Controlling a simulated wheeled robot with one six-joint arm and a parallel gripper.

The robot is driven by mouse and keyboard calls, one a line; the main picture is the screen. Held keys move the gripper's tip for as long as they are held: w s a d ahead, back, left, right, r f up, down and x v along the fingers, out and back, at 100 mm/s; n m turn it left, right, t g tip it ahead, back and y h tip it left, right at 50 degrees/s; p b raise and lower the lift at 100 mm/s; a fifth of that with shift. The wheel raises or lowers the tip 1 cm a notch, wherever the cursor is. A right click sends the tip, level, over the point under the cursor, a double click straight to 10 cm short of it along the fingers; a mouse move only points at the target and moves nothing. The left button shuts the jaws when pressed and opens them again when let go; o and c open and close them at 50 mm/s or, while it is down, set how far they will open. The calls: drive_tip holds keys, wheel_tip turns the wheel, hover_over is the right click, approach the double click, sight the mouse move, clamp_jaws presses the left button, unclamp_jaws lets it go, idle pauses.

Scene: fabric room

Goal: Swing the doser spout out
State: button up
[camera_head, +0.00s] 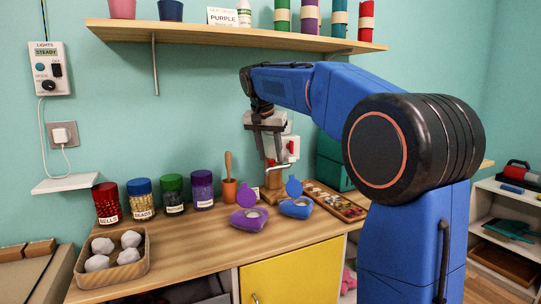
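The doser (290,150) is a whitish unit with a red part, standing at the back of the wooden counter by the wall. A thin pale metal piece (271,163), possibly its spout, shows low at its left side. My gripper (266,155) points down just left of and in front of the doser. Its two dark fingers are spread apart, with nothing clearly between them. The fingertips are close to the metal piece; I cannot tell whether they touch it. My gripper and arm hide part of the doser.
A purple container (247,221) and a blue container (296,210) with raised lids sit in front of the doser. A sectioned tray (350,212) lies right. A shelf (190,35) hangs above.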

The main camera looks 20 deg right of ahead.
drive_tip(key=shift+w+d+f, duration=0.1)
drive_tip(key=shift+f, duration=0.25)
drive_tip(key=shift+c, duration=0.4)
clamp_jaws()
drive_tip(key=s+d+n+y, duration=0.6)
drive_tip(key=d+n, duration=0.3)
drive_tip(key=n, duration=0.9)
drive_tip(key=shift+s+d, duration=0.15)
drive_tip(key=shift+s, duration=0.4)
